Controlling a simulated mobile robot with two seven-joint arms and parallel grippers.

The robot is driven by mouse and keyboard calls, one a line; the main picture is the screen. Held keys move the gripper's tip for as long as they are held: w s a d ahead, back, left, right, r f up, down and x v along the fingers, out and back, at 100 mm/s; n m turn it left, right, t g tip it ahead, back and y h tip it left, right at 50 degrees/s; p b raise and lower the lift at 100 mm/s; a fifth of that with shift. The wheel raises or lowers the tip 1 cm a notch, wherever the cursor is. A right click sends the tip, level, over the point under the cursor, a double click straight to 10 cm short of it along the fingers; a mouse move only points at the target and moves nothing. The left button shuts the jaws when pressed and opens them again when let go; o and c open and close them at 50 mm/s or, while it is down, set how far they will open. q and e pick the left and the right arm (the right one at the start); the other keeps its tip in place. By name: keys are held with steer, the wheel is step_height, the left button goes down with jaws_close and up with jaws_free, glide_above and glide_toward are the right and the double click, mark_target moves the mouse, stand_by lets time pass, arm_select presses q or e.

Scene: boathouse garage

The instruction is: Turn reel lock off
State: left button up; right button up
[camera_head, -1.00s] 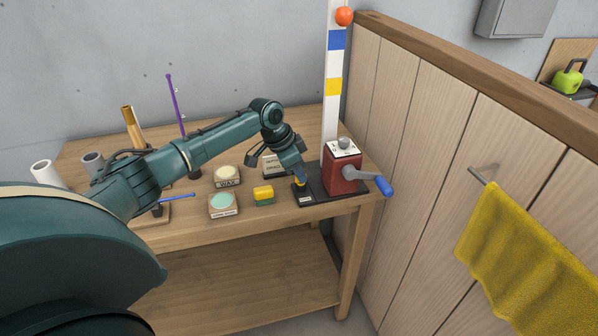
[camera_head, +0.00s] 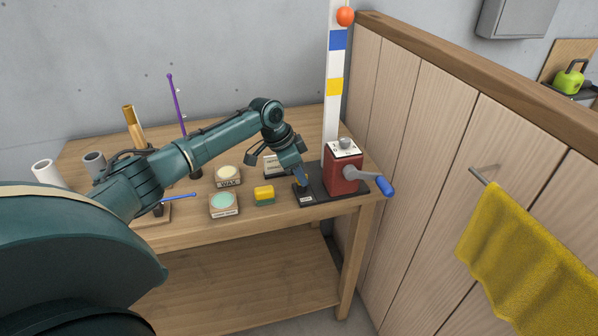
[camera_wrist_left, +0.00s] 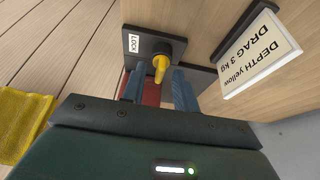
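The reel lock is a yellow lever (camera_wrist_left: 160,68) on a dark round knob, beside a white LOCK label (camera_wrist_left: 133,45) on a black base plate (camera_head: 317,194). My left gripper (camera_head: 303,184) is low over the front left of this plate. In the left wrist view its two blue fingers (camera_wrist_left: 158,77) stand apart on either side of the lever. I cannot tell whether either touches it. In the head view the lever is hidden at the fingers. The red reel box (camera_head: 343,176) stands right of the gripper, with a blue crank handle (camera_head: 385,186). My right gripper is out of view.
A DEPTH/DRAG sign (camera_wrist_left: 256,55) stands close to the gripper. A striped post (camera_head: 336,75) rises behind the reel box. A wooden partition bounds the right.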

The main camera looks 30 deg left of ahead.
arm_select(q)
steer(key=shift+r, duration=0.1)
steer(key=b+v, duration=0.1)
steer(key=v, duration=1.2)
steer(key=shift+b, duration=0.3)
